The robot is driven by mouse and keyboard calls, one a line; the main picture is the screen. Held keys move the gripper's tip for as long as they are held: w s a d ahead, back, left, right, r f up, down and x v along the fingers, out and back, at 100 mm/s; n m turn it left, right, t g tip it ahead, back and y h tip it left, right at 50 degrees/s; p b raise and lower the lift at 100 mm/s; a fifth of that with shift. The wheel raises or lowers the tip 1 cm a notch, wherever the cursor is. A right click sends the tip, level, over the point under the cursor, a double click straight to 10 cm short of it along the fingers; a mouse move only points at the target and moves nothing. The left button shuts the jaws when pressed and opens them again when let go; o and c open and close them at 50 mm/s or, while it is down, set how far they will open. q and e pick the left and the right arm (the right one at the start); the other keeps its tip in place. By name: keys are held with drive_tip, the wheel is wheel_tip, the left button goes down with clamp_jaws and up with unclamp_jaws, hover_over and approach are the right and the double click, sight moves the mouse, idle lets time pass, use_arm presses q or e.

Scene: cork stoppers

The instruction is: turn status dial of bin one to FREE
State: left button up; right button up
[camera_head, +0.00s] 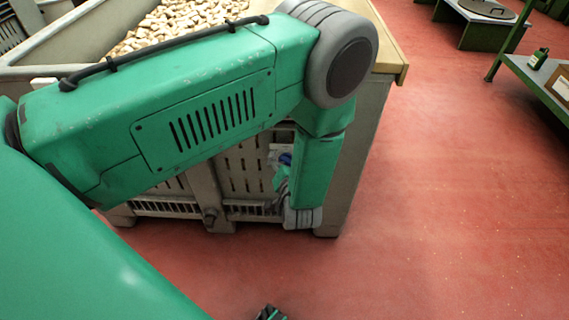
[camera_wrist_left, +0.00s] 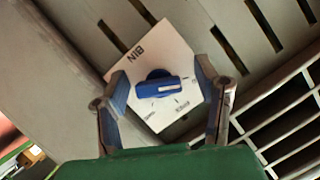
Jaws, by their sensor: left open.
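The status dial (camera_wrist_left: 158,88) is a blue knob with a raised bar, on a white plate (camera_wrist_left: 168,48) marked BIN. The plate is fixed to the slatted grey bin wall and looks rotated in the left wrist view. The bar lies nearly level in that view. Small labels beside the dial are too blurred to read surely. My left gripper (camera_wrist_left: 160,76) is open, with one finger on each side of the dial; I cannot tell whether they touch it. In the head view, the blue dial (camera_head: 285,159) shows small beside my green wrist, and my arm hides much of the bin front.
The grey bin (camera_head: 350,150) is filled with cork stoppers (camera_head: 185,22). Open red floor (camera_head: 430,200) lies to its right. Green-framed tables stand at the upper right, one with a dark bottle (camera_head: 538,58). Dark slots (camera_wrist_left: 290,125) lie right of the dial.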

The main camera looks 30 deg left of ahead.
use_arm(q)
drive_tip(key=shift+d+r, duration=0.15)
drive_tip(key=shift+d, duration=0.15)
drive_tip(key=shift+d+r, duration=0.1)
drive_tip(key=shift+d, duration=0.15)
drive_tip(key=c, duration=0.5)
drive_tip(key=shift+d, duration=0.1)
drive_tip(key=c, duration=0.7)
drive_tip(key=shift+o, duration=0.3)
drive_tip(key=shift+s+a, duration=0.1)
drive_tip(key=shift+a, duration=0.25)
drive_tip(key=shift+d+f+m+y, duration=0.2)
drive_tip(key=shift+m+y, duration=0.3)
drive_tip(key=shift+m, duration=0.3)
drive_tip(key=shift+f+m+y, duration=0.1)
drive_tip(key=shift+m+y, duration=0.5)
drive_tip(key=shift+m, duration=0.4)
drive_tip(key=shift+m+y+b, duration=0.65)
drive_tip(key=shift+m, duration=0.75)
drive_tip(key=shift+m+y+b, duration=0.65)
drive_tip(key=shift+m, duration=0.75)
use_arm(e)
drive_tip(key=shift+d+f, duration=0.2)
drive_tip(key=shift+f, duration=0.5)
drive_tip(key=shift+d+f, duration=0.15)
drive_tip(key=shift+f, duration=0.55)
